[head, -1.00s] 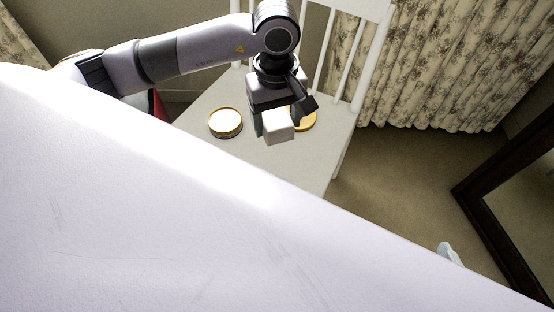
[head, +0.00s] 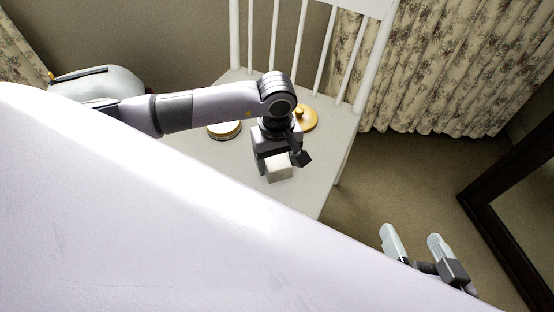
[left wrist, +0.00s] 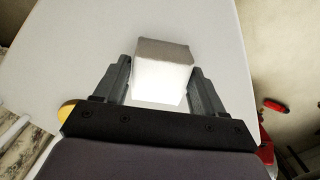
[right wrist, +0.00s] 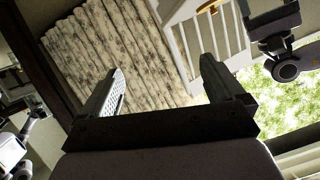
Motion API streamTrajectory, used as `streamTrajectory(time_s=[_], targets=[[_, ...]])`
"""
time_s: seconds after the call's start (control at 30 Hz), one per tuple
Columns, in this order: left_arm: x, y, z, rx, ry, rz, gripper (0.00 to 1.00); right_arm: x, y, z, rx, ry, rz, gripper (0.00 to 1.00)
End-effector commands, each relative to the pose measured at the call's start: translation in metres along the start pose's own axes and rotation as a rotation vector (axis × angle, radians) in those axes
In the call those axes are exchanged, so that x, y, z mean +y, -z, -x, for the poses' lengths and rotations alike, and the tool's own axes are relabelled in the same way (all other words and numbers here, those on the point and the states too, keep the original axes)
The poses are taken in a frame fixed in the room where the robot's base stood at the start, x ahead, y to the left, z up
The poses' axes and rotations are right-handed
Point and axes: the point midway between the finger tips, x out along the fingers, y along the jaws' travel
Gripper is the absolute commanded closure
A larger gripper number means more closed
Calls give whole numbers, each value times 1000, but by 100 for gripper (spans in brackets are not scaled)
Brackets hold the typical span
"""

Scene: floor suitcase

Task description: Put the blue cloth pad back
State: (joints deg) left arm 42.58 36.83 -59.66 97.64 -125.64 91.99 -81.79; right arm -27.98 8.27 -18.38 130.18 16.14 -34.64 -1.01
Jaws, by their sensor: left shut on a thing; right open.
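My left gripper (head: 277,160) is shut on a small white block (head: 279,169) above the pale chair seat (head: 238,164). In the left wrist view the block (left wrist: 162,75) sits between the two dark fingers, its lower face brightly lit. I cannot tell how high it is above the seat. My right gripper (head: 412,238) is open and empty, off to the right of the chair over the carpet. Its two spread fingers also show in the right wrist view (right wrist: 162,72). I see no blue cloth pad in any view.
A round gold-rimmed tin (head: 224,130), partly behind my left arm, and a gold lid with a knob (head: 304,118) are on the seat. White chair-back bars (head: 274,35) rise behind. A dark-framed mirror (head: 500,225) stands right. A red thing (left wrist: 275,105) lies beyond the seat edge.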

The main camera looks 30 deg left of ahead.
Motion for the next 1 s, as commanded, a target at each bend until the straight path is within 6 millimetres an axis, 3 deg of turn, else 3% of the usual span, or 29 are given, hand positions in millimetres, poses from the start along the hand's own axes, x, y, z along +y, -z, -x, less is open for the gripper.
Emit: streamTrajectory(time_s=[0.1, 0.13, 0.2, 0.57, 0.77, 0.87, 1.0], targets=[[0, 0, 0, 0, 1, 0, 63, 0, 0, 0, 1, 1, 0, 5], [0, 0, 0, 0, 1, 0, 27, 0, 0, 0, 2, 1, -1, 5], [0, 0, 0, 0, 1, 0, 5, -1, 1, 0, 3, 2, -1, 5], [0, 0, 5, 1, 0, 0, 5, -2, 4, 1, 5, 1, 3, 5], [0, 1, 38, 3, -2, 0, 5, 0, 13, 7, 6, -26, 36, 5], [0, 1, 60, 3, -3, -1, 5, 7, 4, 13, -25, -61, 57, 5], [0, 1, 89, 3, -2, 0, 5, 12, 6, 18, -35, -90, 90, 5]])
